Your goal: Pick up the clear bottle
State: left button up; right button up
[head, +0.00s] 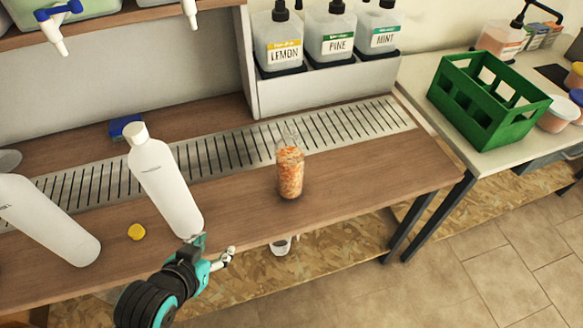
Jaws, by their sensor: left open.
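The clear bottle (290,172) stands upright on the wooden counter, in front of the slotted metal drain strip. It is see-through, with orange bits filling its lower part and a clear upper part. My left gripper (214,248) is open and empty at the counter's front edge. It is to the left of the clear bottle and nearer to me, apart from it. One finger overlaps the foot of a white bottle (163,182) in the picture; I cannot tell whether they touch. My right gripper is not in view.
Lemon, pine and mint dispensers (335,42) stand behind. A green crate (487,105) is on the right table. The counter right of the clear bottle is free.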

pick_arm(q)
jog(key=w+d+r+m+t+h, duration=0.1)
jog(key=w+d+r+t+h, duration=0.25)
jog(key=r, duration=0.45)
jog(key=m+t+h, duration=0.2)
jog(key=t+h, duration=0.1)
send_near(286, 133)
jog(key=x, duration=0.2)
jog(key=p+x, duration=0.1)
jog(key=x, duration=0.2)
jog(key=shift+d+f, duration=0.1)
jog(key=shift+f, duration=0.1)
jog(key=shift+p+x, duration=0.5)
jog(key=shift+x, duration=2.65)
jog(key=shift+r, duration=0.1)
grip_shut()
jog(key=shift+r, duration=0.1)
